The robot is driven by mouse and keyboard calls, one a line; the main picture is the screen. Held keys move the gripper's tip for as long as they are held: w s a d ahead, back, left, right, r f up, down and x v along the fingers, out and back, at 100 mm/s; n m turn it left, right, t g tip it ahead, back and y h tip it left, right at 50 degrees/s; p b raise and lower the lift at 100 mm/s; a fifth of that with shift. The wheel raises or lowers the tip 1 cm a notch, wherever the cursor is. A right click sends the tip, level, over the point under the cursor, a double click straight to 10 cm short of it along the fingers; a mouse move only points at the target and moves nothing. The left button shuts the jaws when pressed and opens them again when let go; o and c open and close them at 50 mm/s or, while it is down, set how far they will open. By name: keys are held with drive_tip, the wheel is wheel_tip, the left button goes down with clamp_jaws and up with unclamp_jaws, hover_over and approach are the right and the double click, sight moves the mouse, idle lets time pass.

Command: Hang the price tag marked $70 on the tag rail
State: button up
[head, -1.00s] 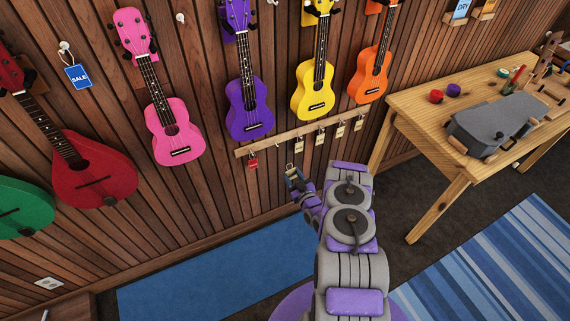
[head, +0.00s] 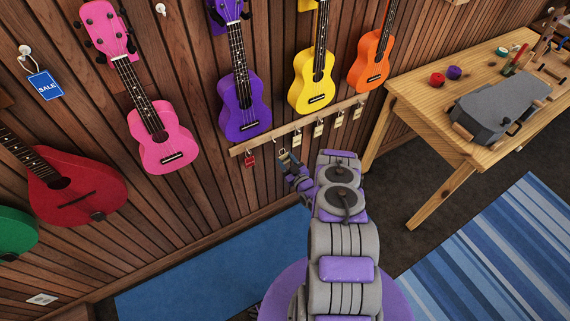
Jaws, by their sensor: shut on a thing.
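The wooden tag rail (head: 268,137) runs along the wall below the ukuleles. A red tag (head: 250,160) hangs near its left end, and several cream tags (head: 319,130) hang along its middle and right. Their markings are too small to read. My gripper (head: 287,158) is just below the rail, between the red tag and the nearest cream tag. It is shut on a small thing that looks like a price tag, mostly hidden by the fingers. I cannot read its marking or tell whether it touches the rail.
A wooden workbench (head: 425,95) with a grey instrument case (head: 495,112) stands to the right. The floor in front holds blue mats.

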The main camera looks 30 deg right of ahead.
drive_tip(key=shift+w+d+f+b, duration=0.35)
drive_tip(key=shift+w+d, duration=0.1)
drive_tip(key=shift+d, duration=0.2)
drive_tip(key=shift+w, duration=0.25)
drive_tip(key=shift+w+a+r+b, duration=0.2)
drive_tip(key=shift+w+a+b, duration=0.7)
drive_tip(key=shift+a, duration=0.1)
drive_tip(key=shift+w, duration=0.2)
drive_tip(key=shift+w+d+f+b, duration=0.25)
drive_tip(key=shift+w+d+b, duration=0.4)
drive_tip(key=shift+d, duration=0.05)
drive_tip(key=shift+w+d, duration=0.1)
drive_tip(key=shift+w, duration=0.15)
drive_tip(key=shift+c, duration=0.4)
drive_tip(key=shift+w+a+b, duration=0.35)
drive_tip(key=shift+b, duration=0.15)
clamp_jaws()
drive_tip(key=shift+w+a+f, duration=0.2)
drive_tip(key=shift+w+a, duration=0.15)
drive_tip(key=shift+w, duration=0.2)
drive_tip(key=shift+f, duration=0.1)
